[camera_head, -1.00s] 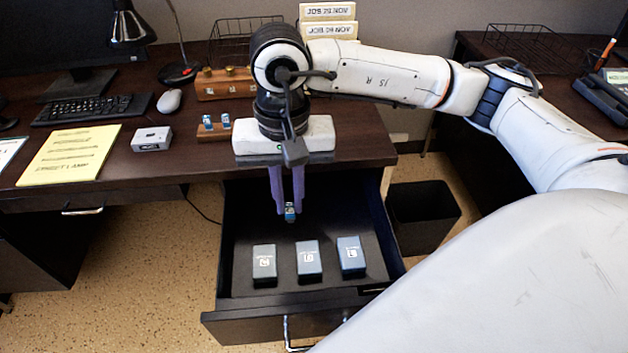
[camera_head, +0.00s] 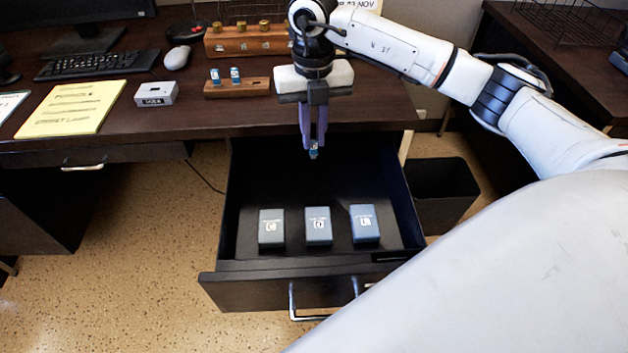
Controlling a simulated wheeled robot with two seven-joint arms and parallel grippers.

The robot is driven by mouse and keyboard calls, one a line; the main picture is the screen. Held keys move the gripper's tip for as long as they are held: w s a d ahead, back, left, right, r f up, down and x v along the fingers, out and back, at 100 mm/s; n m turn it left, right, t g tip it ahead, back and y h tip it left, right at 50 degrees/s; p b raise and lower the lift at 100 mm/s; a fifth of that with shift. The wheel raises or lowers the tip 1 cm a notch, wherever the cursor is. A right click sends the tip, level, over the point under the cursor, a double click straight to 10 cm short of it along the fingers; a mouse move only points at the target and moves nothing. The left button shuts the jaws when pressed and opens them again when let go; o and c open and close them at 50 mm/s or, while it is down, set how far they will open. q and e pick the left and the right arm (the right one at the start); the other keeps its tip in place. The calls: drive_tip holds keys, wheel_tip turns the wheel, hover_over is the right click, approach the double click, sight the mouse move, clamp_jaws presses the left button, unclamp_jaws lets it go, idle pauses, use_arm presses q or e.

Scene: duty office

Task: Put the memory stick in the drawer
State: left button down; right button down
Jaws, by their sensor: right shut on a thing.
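The memory stick (camera_head: 314,153) is a small blue and white piece between the purple fingertips of my right gripper (camera_head: 313,146). The gripper is shut on it, pointing down over the back part of the open drawer (camera_head: 330,267). The stick is above the drawer floor; its exact height is hard to tell. The drawer is pulled out below the desk and holds three blue-grey boxes (camera_head: 318,226) in a row near its front. My left gripper is not in view.
On the desk (camera_head: 130,127) stand a wooden block with two more sticks (camera_head: 252,86), a wooden rack with brass knobs (camera_head: 228,44), a small grey box (camera_head: 156,94), a yellow pad (camera_head: 70,108), a mouse (camera_head: 177,58) and a keyboard (camera_head: 100,66). A black bin (camera_head: 445,192) stands right of the drawer.

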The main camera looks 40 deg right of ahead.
drive_tip(key=m, duration=0.2)
drive_tip(key=b, duration=0.2)
hover_over(315, 188)
wheel_tip(315, 188, down, 10)
drive_tip(key=shift+f, duration=0.25)
drive_tip(key=shift+f, duration=0.2)
drive_tip(key=c, duration=1.7)
unclamp_jaws()
drive_tip(key=shift+c, duration=0.2)
wheel_tip(315, 188, up, 12)
drive_tip(key=p, duration=0.2)
drive_tip(key=shift+r, duration=0.25)
